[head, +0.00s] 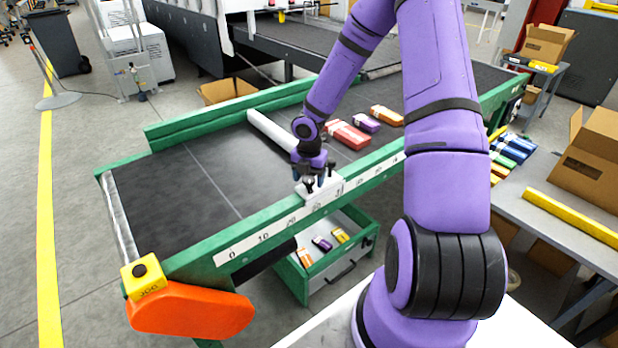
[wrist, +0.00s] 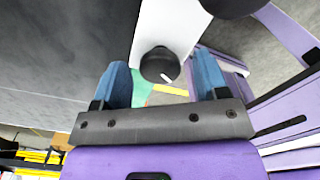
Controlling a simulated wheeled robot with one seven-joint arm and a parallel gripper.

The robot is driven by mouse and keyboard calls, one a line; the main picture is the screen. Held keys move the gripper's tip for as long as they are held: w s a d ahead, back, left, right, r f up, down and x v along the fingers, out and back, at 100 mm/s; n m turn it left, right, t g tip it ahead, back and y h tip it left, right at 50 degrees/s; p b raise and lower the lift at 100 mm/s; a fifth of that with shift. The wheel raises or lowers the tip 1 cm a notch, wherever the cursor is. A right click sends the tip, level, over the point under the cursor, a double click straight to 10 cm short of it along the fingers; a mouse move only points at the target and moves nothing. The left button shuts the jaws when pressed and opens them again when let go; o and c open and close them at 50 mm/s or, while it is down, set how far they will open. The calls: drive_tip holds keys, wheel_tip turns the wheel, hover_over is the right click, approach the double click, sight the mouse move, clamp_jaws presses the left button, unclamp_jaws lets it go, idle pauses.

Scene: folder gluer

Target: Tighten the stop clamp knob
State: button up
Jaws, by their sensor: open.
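The stop clamp is a white block (head: 324,191) on the green side rail's scale, and it also shows in the wrist view (wrist: 172,22). Its round black knob (wrist: 160,64) has a white pointer mark and sits between my two blue fingertips in the wrist view. My gripper (head: 313,180) is open and points down over the clamp; in the wrist view its fingers (wrist: 162,78) stand on either side of the knob, with visible gaps. In the head view my gripper hides most of the knob. A white stop bar (head: 270,131) reaches across the belt from near the clamp.
The dark belt (head: 180,190) is bare left of the bar; several cartons (head: 347,135) lie right of it. An open green drawer (head: 327,262) with small cartons is below the rail. A grey table (head: 545,215) with boxes stands right.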

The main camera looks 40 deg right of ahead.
drive_tip(key=c, duration=0.9)
